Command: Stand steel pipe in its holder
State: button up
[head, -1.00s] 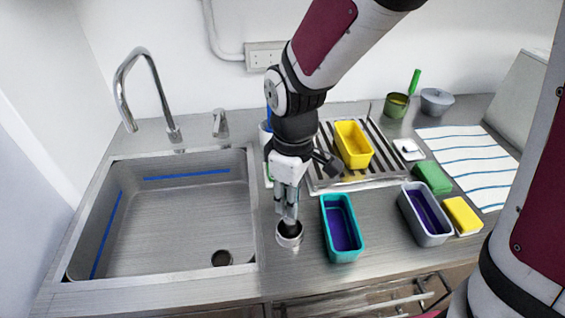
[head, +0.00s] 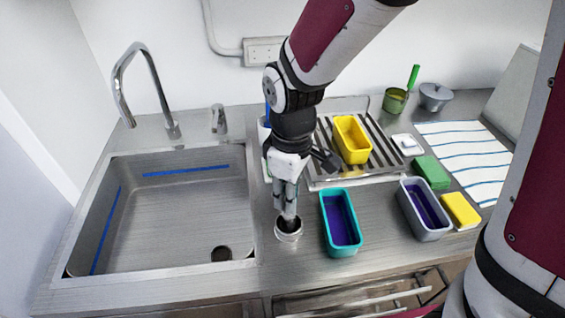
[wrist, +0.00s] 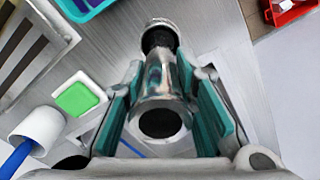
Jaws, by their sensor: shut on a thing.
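My gripper (wrist: 165,85) points down beside the sink and is shut on the steel pipe (wrist: 157,82). The pipe is a shiny metal tube with a dark open end facing the wrist camera. In the head view my gripper (head: 287,200) is right above the pipe holder (head: 289,237), a short round steel cup with a dark mouth. The holder also shows beyond the pipe in the wrist view (wrist: 158,23). The pipe's lower end overlaps the holder's mouth in both views. I cannot tell how far inside it is.
The sink (head: 170,210) lies left of the holder. A teal bin (head: 341,247) stands close on its right, then a grey bin (head: 425,232) and a yellow sponge (head: 461,210). Behind are a drying rack (head: 325,178) with a yellow bin (head: 352,140) and a green sponge (head: 432,172).

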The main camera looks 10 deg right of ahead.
jog(key=shift+f, duration=0.5)
jog(key=o, duration=0.7)
jog(key=shift+o, duration=0.2)
jog(key=shift+r+p, duration=3.1)
jog(key=shift+r, duration=2.45)
